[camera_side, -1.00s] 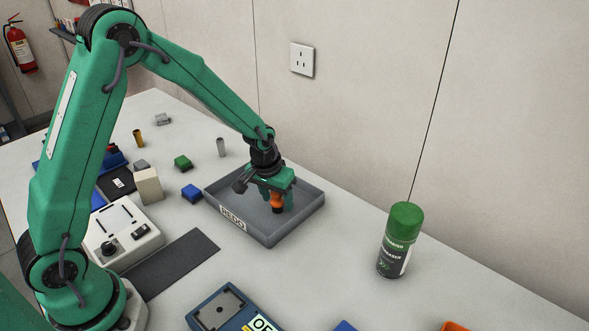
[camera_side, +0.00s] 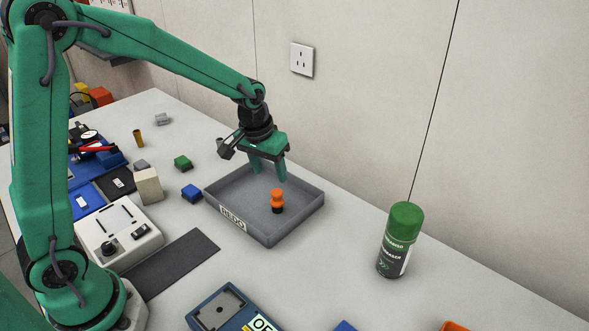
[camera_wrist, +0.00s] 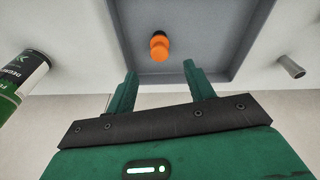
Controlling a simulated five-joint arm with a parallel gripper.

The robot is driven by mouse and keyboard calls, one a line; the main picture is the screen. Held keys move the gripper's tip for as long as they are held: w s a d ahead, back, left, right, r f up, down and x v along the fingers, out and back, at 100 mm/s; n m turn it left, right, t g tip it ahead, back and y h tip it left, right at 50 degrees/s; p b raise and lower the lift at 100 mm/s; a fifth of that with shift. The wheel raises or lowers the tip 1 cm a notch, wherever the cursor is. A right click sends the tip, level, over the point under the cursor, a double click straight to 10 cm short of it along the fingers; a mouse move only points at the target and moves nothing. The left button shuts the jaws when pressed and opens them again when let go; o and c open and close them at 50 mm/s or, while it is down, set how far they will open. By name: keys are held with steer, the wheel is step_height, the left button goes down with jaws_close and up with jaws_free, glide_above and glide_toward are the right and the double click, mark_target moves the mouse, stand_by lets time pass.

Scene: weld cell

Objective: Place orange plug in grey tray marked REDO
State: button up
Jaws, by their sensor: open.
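The orange plug (camera_side: 277,198) stands upright inside the grey tray, with its dark end down on the tray floor. The grey tray (camera_side: 262,238) has a label reading REDO on its front wall. My gripper (camera_side: 268,175) is open and empty above the tray, higher than the plug and a little behind it. In the wrist view, the plug (camera_wrist: 159,48) lies beyond the fingertips of my gripper (camera_wrist: 160,72), with clear space between them. The tray floor (camera_wrist: 205,45) shows around the plug.
A green-capped spray can (camera_side: 400,240) stands right of the tray. A grey cylinder (camera_wrist: 290,67) stands outside the tray. The wall is close behind.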

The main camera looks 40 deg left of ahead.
steer(key=shift+v, duration=1)
steer(key=s+a+r+m+t, duration=0.1)
steer(key=s+r, duration=0.4)
steer(key=s, duration=0.5)
steer(key=s+r+m+t, duration=0.1)
steer(key=s+r, duration=0.4)
steer(key=s, duration=0.6)
steer(key=shift+a+r+t, duration=0.25)
steer(key=shift+a+t, duration=0.15)
steer(key=shift+t, duration=0.2)
